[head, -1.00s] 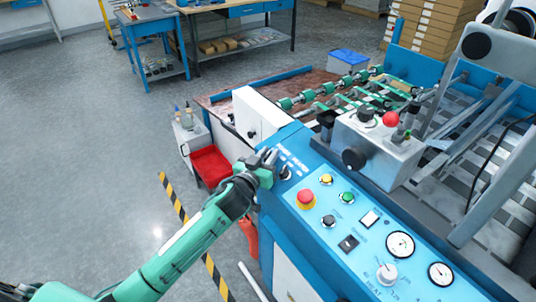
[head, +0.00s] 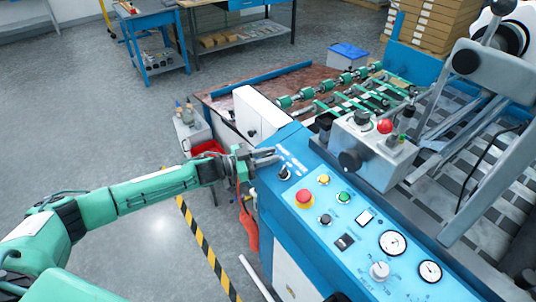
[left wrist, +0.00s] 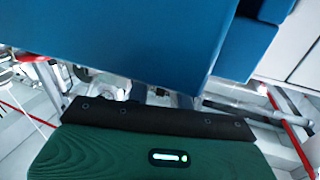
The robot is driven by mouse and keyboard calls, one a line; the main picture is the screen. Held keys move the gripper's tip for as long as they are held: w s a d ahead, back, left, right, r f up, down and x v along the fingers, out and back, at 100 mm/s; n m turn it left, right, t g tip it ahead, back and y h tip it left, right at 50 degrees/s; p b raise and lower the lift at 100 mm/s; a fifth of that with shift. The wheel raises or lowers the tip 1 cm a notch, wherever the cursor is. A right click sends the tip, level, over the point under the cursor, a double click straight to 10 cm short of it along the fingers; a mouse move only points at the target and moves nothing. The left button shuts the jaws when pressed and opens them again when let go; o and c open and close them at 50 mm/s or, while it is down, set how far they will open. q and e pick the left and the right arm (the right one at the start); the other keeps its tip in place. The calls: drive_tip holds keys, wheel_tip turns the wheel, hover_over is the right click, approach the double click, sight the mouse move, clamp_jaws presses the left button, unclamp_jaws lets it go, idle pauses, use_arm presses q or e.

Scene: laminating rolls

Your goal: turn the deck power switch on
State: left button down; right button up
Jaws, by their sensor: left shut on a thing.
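The deck power switch (head: 284,173), a small black knob, sits at the far left end of the blue control panel (head: 330,232), below white lettering. My left gripper (head: 271,156) reaches in from the left at the panel's edge, its grey fingers beside and just above the knob. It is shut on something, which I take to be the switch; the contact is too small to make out. In the left wrist view, my green gripper housing fills the bottom and the blue machine body (left wrist: 130,40) hides the fingertips. My right gripper is not in view.
A red emergency button (head: 304,198), other buttons, a dial (head: 379,270) and gauges line the panel. A grey control box (head: 370,145) stands behind it. A red bin (head: 208,147) is partly hidden behind my arm.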

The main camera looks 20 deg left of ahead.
use_arm(q)
drive_tip(key=shift+m+g+h, duration=0.7)
drive_tip(key=shift+m+g, duration=0.7)
drive_tip(key=shift+g, duration=0.1)
drive_tip(key=shift+m+g+b, duration=0.3)
drive_tip(key=c, duration=1.5)
unclamp_jaws()
